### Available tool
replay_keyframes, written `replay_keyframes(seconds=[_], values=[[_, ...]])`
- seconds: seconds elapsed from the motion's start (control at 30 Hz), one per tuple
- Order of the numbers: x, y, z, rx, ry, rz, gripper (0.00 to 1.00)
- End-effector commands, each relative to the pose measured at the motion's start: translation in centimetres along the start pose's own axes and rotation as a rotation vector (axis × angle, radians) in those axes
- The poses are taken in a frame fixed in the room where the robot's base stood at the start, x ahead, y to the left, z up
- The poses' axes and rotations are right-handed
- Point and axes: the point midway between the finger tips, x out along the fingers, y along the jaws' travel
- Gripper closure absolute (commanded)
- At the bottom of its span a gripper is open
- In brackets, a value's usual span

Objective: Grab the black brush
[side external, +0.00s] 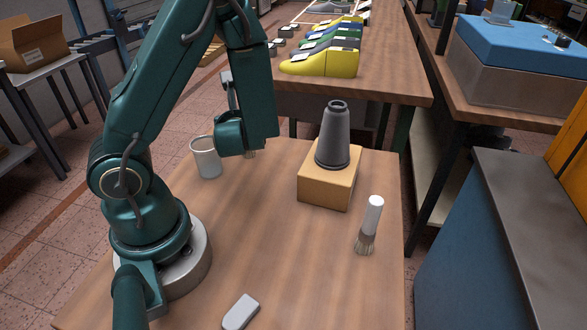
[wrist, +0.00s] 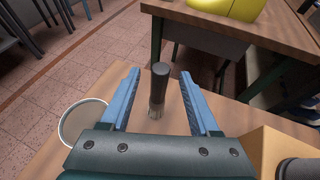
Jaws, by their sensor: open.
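The black brush (wrist: 160,82) stands upright with its bristles down near the table's far edge in the wrist view. In the side view only its pale bristles (side external: 250,154) show; my arm hides the handle. My gripper (wrist: 160,72) is open, with one blue finger on each side of the brush in the wrist view. No contact shows between the fingers and the brush. I cannot tell exactly how far along the fingers the brush stands. A second brush (side external: 374,216), with a white handle, stands bristles down at the right of the table.
A whitish cup (side external: 207,160) stands left of the black brush, close to my left finger in the wrist view (wrist: 70,128). A wooden block (side external: 325,190) with a dark grey cone (side external: 333,140) stands right of it. A small grey block (side external: 241,312) lies at the front.

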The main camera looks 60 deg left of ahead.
Motion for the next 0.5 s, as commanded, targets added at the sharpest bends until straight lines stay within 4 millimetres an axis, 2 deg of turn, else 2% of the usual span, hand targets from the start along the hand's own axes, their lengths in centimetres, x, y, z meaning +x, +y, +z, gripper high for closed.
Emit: replay_keyframes(seconds=[0.03,0.2,0.5], values=[[0.4,0.0,-1.0,0.012,0.004,0.002,0.38],[1.3,0.0,-3.1,0.004,0.002,0.001,0.38],[2.2,0.0,-4.3,-0.006,0.001,0.001,0.38]])
